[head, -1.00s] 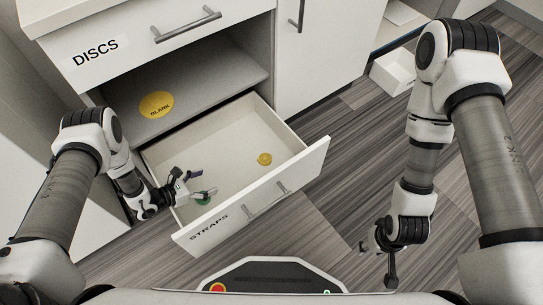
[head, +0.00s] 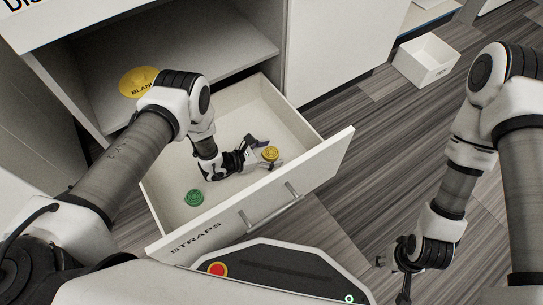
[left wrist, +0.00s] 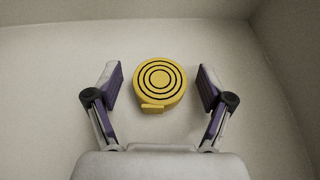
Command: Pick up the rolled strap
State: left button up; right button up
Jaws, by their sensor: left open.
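A yellow rolled strap (head: 270,153) lies flat in the open drawer marked STRAPS (head: 157,214). In the left wrist view the yellow strap (left wrist: 160,84) shows dark rings on top and a short tail at its near edge. My left gripper (head: 266,154) is inside the drawer, open, with its fingers (left wrist: 160,88) on either side of the yellow strap and a gap on each side. A green rolled strap (head: 194,198) lies in the drawer's near left part. My right gripper (head: 402,281) hangs over the floor at the right; its fingers are too unclear to read.
The drawer's front panel (head: 327,165) and side walls surround the straps. A yellow disc marked BLANK (head: 138,82) lies on the open shelf above. A white box (head: 426,60) stands on the floor at the back right.

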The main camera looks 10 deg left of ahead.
pick_arm(q)
jog(key=shift+r, duration=0.1)
jog(key=c, duration=1.1)
jog(key=shift+o, duration=0.2)
